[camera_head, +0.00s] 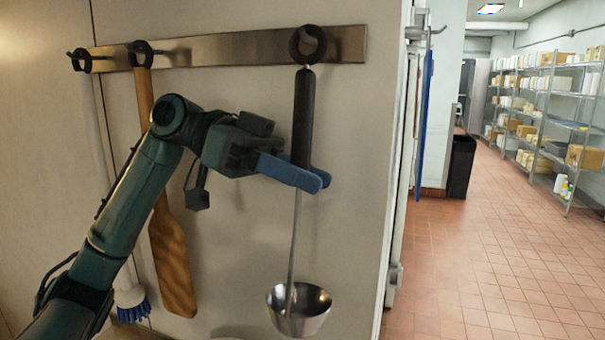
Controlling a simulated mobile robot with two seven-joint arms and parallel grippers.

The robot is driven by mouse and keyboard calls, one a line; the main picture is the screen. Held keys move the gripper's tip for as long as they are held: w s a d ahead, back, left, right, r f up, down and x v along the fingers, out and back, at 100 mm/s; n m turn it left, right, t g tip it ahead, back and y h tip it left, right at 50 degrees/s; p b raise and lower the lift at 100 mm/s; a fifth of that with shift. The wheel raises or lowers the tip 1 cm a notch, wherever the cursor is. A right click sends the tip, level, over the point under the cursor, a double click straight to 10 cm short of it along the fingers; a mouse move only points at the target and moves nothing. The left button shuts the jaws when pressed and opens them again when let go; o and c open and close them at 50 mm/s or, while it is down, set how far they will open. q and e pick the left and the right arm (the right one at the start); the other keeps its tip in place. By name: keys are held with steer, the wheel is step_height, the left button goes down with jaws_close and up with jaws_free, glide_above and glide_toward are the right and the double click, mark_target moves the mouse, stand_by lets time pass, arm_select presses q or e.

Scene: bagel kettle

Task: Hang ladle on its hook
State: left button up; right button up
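The ladle (303,115) has a black handle, a thin steel rod and a steel bowl (299,312). It is close to upright, bowl down, in front of the wall. The black ring (308,45) at its top is level with the right end of the steel hook rail (215,49). The hook's peg shows inside the ring, but I cannot tell whether the ring rests on it. My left gripper (318,180) has its blue fingers on either side of the lower handle, close together and shut on it. My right gripper is out of view.
A brush with blue bristles (132,306) hangs at the left. The wall ends right of the ladle; beyond lie open tiled floor (480,270), a black bin (461,166) and shelves (545,115).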

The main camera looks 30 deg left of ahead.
arm_select(q)
steer(key=o, duration=0.4)
steer(key=shift+r, duration=0.55)
step_height(320, 180, up, 8)
steer(key=shift+f, duration=0.2)
steer(key=shift+r, duration=0.65)
